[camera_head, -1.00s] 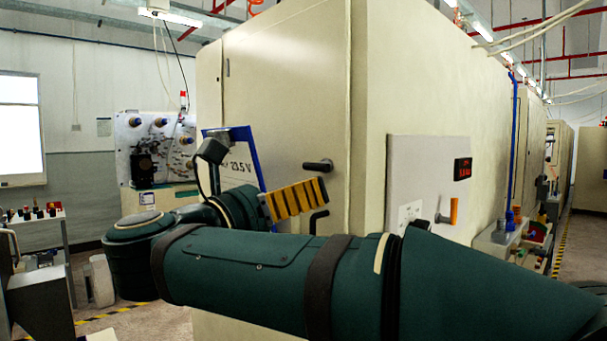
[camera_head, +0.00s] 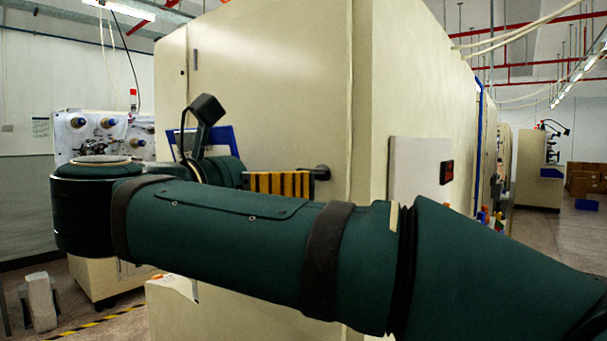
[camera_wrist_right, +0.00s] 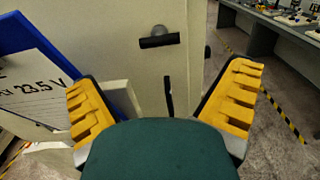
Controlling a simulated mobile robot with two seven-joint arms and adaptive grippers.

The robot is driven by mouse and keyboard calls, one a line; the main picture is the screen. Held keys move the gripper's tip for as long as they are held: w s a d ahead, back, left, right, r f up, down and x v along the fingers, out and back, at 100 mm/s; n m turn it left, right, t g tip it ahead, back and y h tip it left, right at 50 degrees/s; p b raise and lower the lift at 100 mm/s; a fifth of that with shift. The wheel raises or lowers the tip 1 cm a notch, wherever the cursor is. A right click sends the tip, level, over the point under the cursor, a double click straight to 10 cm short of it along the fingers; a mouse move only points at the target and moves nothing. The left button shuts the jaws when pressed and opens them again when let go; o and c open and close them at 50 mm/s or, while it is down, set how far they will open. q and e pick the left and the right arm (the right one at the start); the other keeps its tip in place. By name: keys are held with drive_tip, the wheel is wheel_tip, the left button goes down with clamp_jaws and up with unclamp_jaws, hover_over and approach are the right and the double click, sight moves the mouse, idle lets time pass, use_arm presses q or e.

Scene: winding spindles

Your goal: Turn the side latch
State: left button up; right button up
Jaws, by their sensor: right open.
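A black handle (camera_head: 321,172) sticks out from the front door of a large cream cabinet, near its corner. In the right wrist view the same black handle (camera_wrist_right: 158,40) lies above and beyond my fingers, not touched. A thin upright black piece (camera_wrist_right: 168,95) shows below it. My right gripper (camera_head: 280,183) is open, its yellow ribbed fingers close to the handle in the head view. In the right wrist view my right gripper (camera_wrist_right: 162,78) is spread wide with nothing between the fingertips. My left gripper is not in view.
The cream cabinet (camera_head: 270,80) fills the middle. A blue-framed sign (camera_wrist_right: 40,85) stands close beside the left finger. A pale side panel (camera_head: 415,170) is partly hidden by my right arm. Floor at the right (camera_wrist_right: 255,140) is open, with a striped line.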

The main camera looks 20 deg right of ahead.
drive_tip(key=x, duration=0.9)
drive_tip(key=shift+w+d, duration=0.1)
drive_tip(key=c, duration=1.1)
